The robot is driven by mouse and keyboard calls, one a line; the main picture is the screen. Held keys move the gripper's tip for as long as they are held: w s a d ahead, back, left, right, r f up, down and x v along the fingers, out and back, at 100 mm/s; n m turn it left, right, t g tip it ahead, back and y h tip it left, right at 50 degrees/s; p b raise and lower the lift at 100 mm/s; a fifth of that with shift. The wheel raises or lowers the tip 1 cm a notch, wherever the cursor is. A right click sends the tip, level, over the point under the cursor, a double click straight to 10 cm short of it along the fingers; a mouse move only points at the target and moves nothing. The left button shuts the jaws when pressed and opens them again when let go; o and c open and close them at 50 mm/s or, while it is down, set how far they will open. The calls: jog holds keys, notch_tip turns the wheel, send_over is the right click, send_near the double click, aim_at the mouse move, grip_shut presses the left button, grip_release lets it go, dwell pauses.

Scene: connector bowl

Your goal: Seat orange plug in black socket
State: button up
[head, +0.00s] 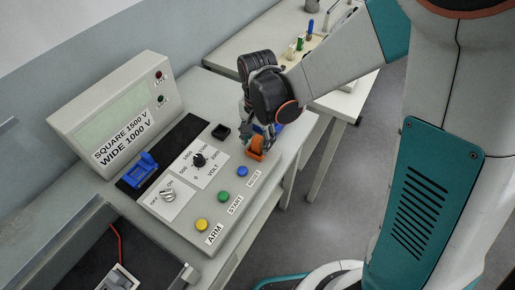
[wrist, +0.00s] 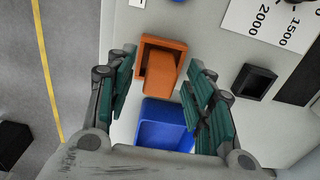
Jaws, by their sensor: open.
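The black socket (head: 221,132) is on the console, left of my gripper. It also shows right of the fingers in the wrist view (wrist: 253,83), with a dark opening.
A voltage dial (head: 199,160), a blue button (head: 242,171), a blue lever-like part (head: 138,170) and an upright display box (head: 112,112) are on the console. The console front edge is close by.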

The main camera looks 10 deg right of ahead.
jog(key=shift+f, duration=0.7)
jog(key=c, duration=1.1)
jog(key=shift+r, duration=0.1)
jog(key=shift+c, duration=0.2)
